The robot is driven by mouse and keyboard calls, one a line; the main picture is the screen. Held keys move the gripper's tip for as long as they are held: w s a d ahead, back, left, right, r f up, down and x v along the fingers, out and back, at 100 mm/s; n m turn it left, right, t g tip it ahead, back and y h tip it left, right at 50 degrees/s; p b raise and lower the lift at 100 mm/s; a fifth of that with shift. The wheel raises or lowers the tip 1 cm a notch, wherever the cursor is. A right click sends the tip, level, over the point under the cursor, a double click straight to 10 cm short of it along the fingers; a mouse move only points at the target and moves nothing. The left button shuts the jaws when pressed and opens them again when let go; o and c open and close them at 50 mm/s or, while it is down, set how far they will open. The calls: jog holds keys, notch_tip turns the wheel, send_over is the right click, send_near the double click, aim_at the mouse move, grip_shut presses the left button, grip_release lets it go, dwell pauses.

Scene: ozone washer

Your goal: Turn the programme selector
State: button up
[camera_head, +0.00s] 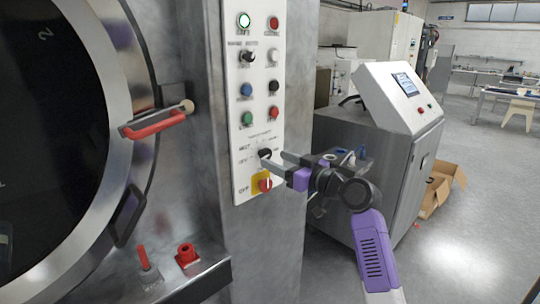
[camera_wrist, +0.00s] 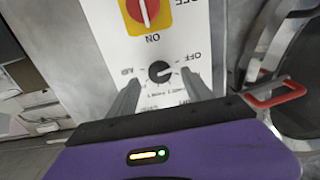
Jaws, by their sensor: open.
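The programme selector is a small black rotary knob (camera_head: 264,153) low on the white control panel (camera_head: 240,178), with printed labels around it. In the wrist view, the knob (camera_wrist: 159,71) lies between and just beyond the fingertips. My gripper (camera_head: 274,158) is open and faces the panel from the right, with its fingers reaching toward the knob. The fingers (camera_wrist: 160,79) show on either side of the knob in the wrist view. Contact with the knob cannot be made out.
A red-on-yellow switch (camera_head: 262,184) sits just below the knob. Several buttons and another selector (camera_head: 247,56) are above. A red door handle (camera_head: 155,126) sticks out left of the panel. A grey cabinet (camera_head: 375,170) stands behind my arm.

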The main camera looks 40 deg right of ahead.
aim_at(267, 156)
jog(key=shift+w+p, duration=0.3)
jog(key=shift+w, duration=1.65)
grip_shut()
